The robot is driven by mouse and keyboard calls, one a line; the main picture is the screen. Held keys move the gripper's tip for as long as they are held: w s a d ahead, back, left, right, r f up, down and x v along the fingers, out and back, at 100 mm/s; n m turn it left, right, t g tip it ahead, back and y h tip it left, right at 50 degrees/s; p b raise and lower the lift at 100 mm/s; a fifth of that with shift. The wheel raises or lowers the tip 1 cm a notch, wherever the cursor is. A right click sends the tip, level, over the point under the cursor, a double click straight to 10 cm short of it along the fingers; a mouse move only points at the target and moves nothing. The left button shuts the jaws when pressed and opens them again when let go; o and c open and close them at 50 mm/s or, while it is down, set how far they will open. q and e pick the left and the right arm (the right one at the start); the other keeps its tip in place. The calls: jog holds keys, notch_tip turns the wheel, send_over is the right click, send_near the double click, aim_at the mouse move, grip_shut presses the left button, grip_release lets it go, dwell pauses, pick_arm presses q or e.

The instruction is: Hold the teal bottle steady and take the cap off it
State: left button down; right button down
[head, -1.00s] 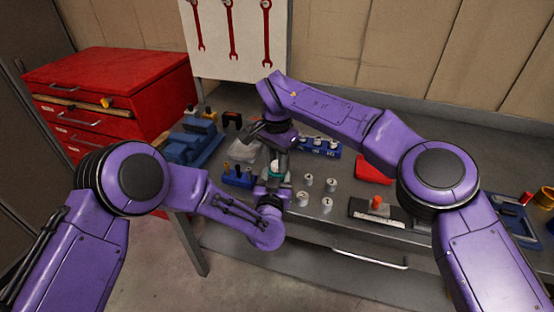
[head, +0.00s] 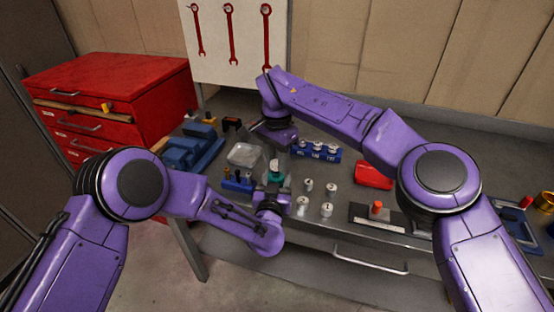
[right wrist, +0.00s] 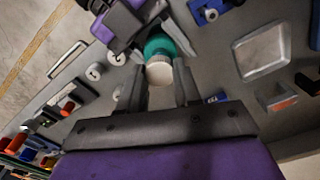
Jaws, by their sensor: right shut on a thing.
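The teal bottle (head: 275,178) stands at the middle of the bench with its white cap (head: 273,165) at the top. Both show large in the right wrist view, the teal body (right wrist: 160,45) behind the white cap (right wrist: 160,72). My left gripper (head: 272,193) is around the bottle body, with its dark fingers against the sides; it partly hides the bottle. My right gripper (right wrist: 161,92) is shut on the cap, one finger on each side. I cannot tell whether there is a gap between cap and bottle.
Several white-topped cylinders (head: 327,209) stand close to the right of the bottle. A blue rack (head: 315,151) is behind, a blue holder (head: 238,184) and clear tray (head: 244,154) are left. A red box (head: 374,175) lies right. A red drawer cabinet (head: 110,70) stands left.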

jog(key=shift+r, duration=2)
pick_arm(q)
jog(key=shift+c, duration=1.7)
grip_release()
